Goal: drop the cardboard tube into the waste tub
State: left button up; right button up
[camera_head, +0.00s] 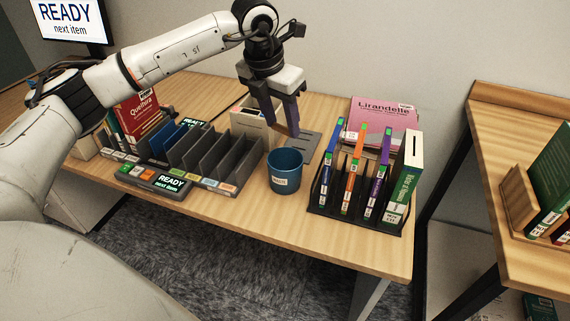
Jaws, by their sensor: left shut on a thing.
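My left gripper (282,118) reaches in from the left and points down above the back of the table. It is shut on the cardboard tube (293,130), of which only a small brown part shows at the fingertips. The fingers hide the rest. The waste tub (284,172) is a blue round tub with a small white label, standing upright near the table's front edge. In the picture the gripper is just above and behind the tub's open rim, apart from it. My right gripper is not in view.
A grey slotted sorter (222,160) with a READY panel (158,180) stands left of the tub. A black rack (355,212) of upright books stands close on its right. A pink book (384,122) is behind. The table front (285,215) is clear.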

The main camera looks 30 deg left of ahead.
aim_at(277, 129)
pick_arm(q)
jog(key=a+r+n, duration=0.1)
jog(key=w+a+r+n+y, duration=0.1)
jog(key=n, duration=0.1)
jog(key=shift+w+n+p, duration=0.2)
jog(key=shift+n+p, duration=0.1)
notch_tip(277, 129, down, 5)
jog(key=b, duration=0.3)
jog(key=shift+f+b, duration=0.3)
jog(key=shift+b, duration=0.2)
jog(key=shift+f, duration=0.25)
jog(key=o, duration=1.1)
jog(key=shift+r, duration=0.1)
jog(key=v, duration=1)
jog(key=shift+b, duration=0.3)
